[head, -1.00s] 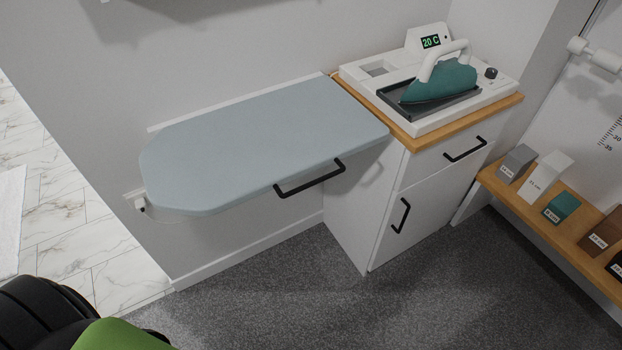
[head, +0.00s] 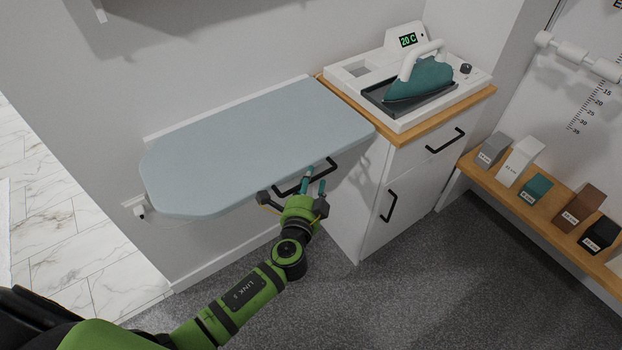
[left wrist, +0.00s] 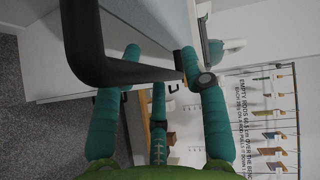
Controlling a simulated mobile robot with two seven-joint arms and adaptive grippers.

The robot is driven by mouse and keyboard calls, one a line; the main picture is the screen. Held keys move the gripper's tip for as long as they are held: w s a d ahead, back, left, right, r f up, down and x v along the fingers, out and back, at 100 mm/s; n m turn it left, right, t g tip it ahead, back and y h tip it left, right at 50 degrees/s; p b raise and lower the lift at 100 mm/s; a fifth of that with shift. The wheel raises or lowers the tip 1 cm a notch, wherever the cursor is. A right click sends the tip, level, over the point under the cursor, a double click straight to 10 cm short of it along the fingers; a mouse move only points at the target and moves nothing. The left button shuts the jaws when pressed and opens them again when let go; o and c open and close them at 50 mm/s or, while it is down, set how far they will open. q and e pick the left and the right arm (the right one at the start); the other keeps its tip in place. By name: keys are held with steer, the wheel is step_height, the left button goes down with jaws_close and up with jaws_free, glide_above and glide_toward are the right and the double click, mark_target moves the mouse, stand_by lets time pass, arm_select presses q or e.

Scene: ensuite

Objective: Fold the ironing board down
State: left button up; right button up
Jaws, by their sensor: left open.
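The ironing board (head: 250,135) has a pale blue-grey top and sticks out level from the wall in the head view. A black bar handle (head: 289,190) is fixed to its front edge; it looms large and dark in the left wrist view (left wrist: 88,45). My left gripper (head: 292,187) is open at this handle, below the board's front edge. Its teal fingers (left wrist: 160,60) reach toward the bar in the left wrist view, where the bar crosses near the fingertips. I cannot tell whether they touch. My right gripper is not in view.
A white cabinet (head: 362,190) with black handles stands against the board's right end. A teal iron (head: 422,80) rests on a white station on top. A low wooden shelf (head: 520,205) with several labelled blocks is at right. The grey carpet (head: 390,290) in front is clear.

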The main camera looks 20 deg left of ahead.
arm_select(q)
steer(key=shift+w+f, duration=0.1)
steer(key=shift+w, duration=0.35)
jaws_close()
step_height(320, 180, up, 7)
steer(key=p, duration=0.5)
steer(key=shift+w+a, duration=0.15)
jaws_free()
